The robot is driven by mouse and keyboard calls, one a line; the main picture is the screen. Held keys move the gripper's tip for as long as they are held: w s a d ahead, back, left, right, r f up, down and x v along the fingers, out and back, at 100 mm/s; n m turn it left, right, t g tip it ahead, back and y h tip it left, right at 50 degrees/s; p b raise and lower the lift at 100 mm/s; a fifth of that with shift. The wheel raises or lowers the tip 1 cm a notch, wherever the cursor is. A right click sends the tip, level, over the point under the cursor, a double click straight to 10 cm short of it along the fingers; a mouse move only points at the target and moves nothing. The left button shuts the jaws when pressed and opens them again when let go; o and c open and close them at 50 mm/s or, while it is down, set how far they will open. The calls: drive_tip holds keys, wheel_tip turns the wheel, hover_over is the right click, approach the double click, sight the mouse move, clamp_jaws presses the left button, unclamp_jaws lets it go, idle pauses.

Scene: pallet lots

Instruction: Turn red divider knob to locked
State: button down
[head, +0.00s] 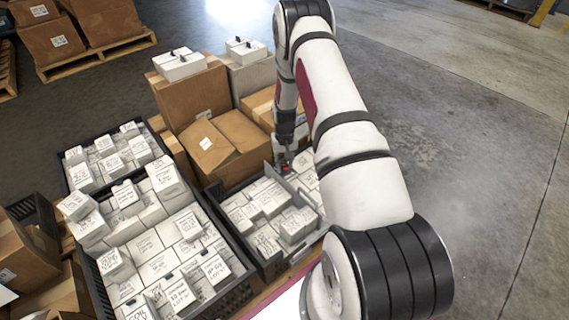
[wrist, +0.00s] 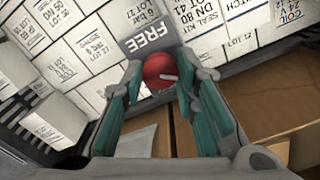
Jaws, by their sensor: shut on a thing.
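The red divider knob (wrist: 160,70) shows in the wrist view between the fingertips of my gripper (wrist: 163,84). My gripper is shut on the knob, with a teal-padded finger on each side of it. A pale line on the knob's face points toward the right. A grey label reading FREE (wrist: 146,36) sits just beyond the knob. No label reading locked is visible. In the head view the red knob (head: 285,167) is a small spot below my gripper, at the divider of the dark crate (head: 222,196); the arm partly hides that area.
White labelled boxes (head: 265,200) fill the crate on both sides of the divider. More full black crates stand to the left (head: 85,262). Cardboard boxes (head: 190,95) stand close behind the crate. Open concrete floor (head: 480,130) lies to the right.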

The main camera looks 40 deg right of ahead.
sight(284, 165)
drive_tip(key=shift+m, duration=2.3)
drive_tip(key=c, duration=1.2)
unclamp_jaws()
drive_tip(key=shift+c, duration=0.2)
drive_tip(key=shift+r, duration=0.1)
wheel_tip(284, 165, up, 12)
